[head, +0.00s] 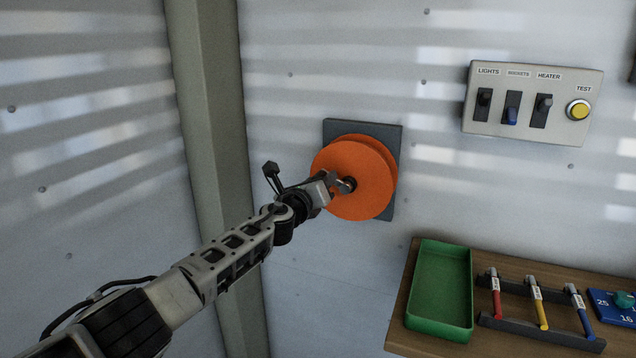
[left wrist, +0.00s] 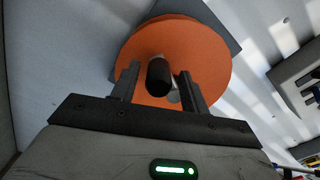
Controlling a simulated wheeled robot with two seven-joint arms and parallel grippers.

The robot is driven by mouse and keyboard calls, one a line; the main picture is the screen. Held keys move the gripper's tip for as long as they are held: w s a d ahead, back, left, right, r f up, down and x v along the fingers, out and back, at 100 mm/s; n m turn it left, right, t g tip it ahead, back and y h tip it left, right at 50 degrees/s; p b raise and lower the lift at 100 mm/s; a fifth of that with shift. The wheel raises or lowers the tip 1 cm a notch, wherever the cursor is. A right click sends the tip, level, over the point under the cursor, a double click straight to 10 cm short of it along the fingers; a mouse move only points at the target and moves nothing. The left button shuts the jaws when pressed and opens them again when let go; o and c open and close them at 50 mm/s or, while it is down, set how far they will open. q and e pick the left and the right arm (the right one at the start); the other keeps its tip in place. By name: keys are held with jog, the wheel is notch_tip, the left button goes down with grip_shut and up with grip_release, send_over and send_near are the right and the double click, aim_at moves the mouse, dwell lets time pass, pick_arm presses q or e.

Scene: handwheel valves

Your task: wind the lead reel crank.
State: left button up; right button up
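The lead reel (head: 356,196) is an orange disc on a dark grey plate (head: 388,131) fixed to the wall. It also fills the upper middle of the left wrist view (left wrist: 205,55). Its crank has a black handle (left wrist: 158,78) that points toward my left wrist camera. My left gripper (head: 341,184) is in front of the reel. In the left wrist view its two fingers (left wrist: 159,70) stand apart on either side of the handle, with a narrow gap showing on each side. The crank arm is mostly hidden behind the handle and fingers. My right gripper is not in view.
A switch panel (head: 535,134) with a yellow test button (head: 578,110) is on the wall at upper right. Below stands a wooden bench (head: 399,325) with a green tray (head: 441,287) and a rack of coloured tools (head: 538,303). A grey post (head: 208,130) rises left of the reel.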

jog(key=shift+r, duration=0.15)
pick_arm(q)
jog(key=shift+s+a+r+p, duration=0.15)
jog(key=shift+s+p, duration=0.1)
jog(key=shift+p, duration=0.15)
jog(key=p+v, duration=0.4)
jog(key=v, duration=1.1)
jog(key=shift+s, duration=0.2)
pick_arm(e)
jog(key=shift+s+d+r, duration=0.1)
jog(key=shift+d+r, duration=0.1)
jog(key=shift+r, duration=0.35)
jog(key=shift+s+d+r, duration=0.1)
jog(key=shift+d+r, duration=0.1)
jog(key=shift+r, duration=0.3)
